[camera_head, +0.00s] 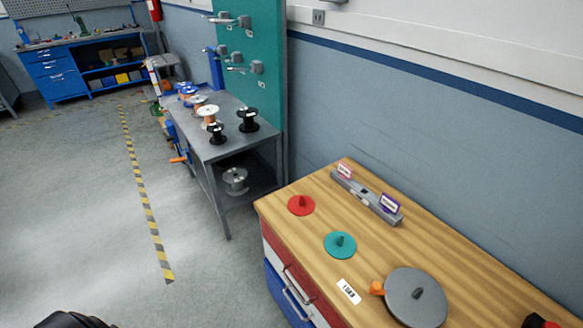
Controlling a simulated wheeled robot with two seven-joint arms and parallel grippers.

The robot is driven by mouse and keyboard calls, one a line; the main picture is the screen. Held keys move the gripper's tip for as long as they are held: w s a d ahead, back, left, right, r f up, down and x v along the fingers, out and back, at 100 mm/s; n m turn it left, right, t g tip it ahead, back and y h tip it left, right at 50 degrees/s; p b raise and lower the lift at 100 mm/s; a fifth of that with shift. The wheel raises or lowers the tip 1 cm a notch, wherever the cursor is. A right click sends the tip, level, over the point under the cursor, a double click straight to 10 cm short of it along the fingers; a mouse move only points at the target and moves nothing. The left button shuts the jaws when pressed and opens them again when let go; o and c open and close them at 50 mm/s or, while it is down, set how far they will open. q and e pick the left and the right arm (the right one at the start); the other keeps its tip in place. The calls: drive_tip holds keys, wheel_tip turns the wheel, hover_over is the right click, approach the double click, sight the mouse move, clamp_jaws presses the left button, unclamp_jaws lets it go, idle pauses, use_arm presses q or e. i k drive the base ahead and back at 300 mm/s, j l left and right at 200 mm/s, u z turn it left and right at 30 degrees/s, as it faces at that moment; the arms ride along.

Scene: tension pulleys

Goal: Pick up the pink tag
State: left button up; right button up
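The pink tag (345,170) is a small plate with a pinkish border and a pale label with dark writing. It stands upright at the far left end of a grey bar-shaped holder (364,196) on the wooden bench top. A purple-edged tag (390,204) stands at the holder's other end. Between them, the middle of the holder carries no upright tag. Neither gripper can be made out in the head view, so nothing is seen touching the pink tag.
The wooden bench (320,255) also carries a red disc (301,205), a teal disc (340,245), a white label (349,291) and a large grey disc (415,297) beside an orange piece (377,288). A grey table (190,130) with several spools stands beyond. Open floor lies left.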

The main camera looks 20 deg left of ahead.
sight(346, 172)
drive_tip(key=u, duration=0.2)
drive_tip(key=z, duration=2.85)
drive_tip(key=k, duration=0.15)
drive_tip(key=k+j, duration=0.45)
drive_tip(key=j, duration=0.15)
drive_tip(key=k+j, duration=0.95)
drive_tip(key=j, duration=0.25)
drive_tip(key=j+z, duration=0.05)
